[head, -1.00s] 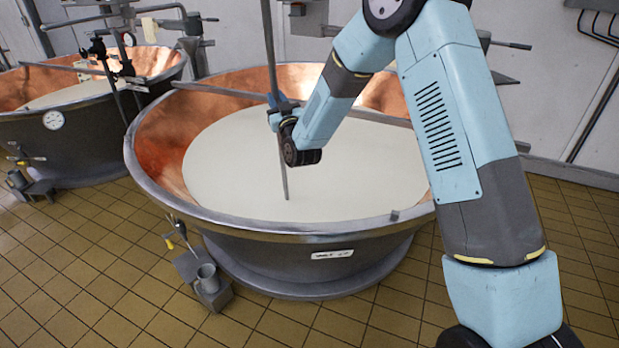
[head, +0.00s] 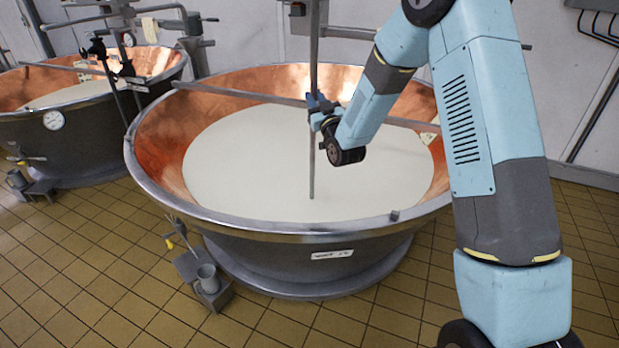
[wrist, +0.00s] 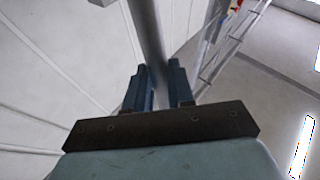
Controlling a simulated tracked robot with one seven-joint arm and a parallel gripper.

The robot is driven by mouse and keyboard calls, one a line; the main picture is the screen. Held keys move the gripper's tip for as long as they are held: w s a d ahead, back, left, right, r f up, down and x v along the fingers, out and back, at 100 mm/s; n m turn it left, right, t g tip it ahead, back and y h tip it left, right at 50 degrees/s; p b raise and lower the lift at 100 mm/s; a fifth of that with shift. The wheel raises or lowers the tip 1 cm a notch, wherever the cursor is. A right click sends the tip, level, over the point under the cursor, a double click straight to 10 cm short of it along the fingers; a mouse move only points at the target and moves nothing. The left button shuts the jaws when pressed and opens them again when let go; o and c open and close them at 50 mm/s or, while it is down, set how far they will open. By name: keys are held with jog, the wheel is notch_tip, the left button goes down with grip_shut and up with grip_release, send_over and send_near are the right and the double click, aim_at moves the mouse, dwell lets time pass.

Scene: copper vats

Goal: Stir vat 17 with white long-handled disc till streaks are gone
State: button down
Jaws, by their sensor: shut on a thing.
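The near copper vat (head: 160,140) has a steel rim, a copper inner wall and a small front label (head: 332,254) too blurred to read surely. Pale, smooth-looking liquid (head: 250,165) fills it; I make out no streaks. My gripper (head: 318,104) is above the liquid, shut on a long grey handle (head: 313,60). The handle stands nearly upright, its lower end entering the liquid. Any disc at that end is hidden. In the wrist view the handle (wrist: 147,30) passes between the two dark blue fingers of my gripper (wrist: 158,85).
A steel bar (head: 240,95) crosses the vat behind the handle. A second copper vat (head: 60,130) with a dial stands at the left. A grey cup (head: 208,278) is on a bracket at the near vat's front left. Tiled floor (head: 90,270) is clear in front.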

dwell(0.3)
jog(key=shift+r, duration=0.5)
notch_tip(320, 180, up, 46)
jog(key=shift+r, duration=0.15)
dwell(1.2)
jog(key=shift+s, duration=0.1)
dwell(0.9)
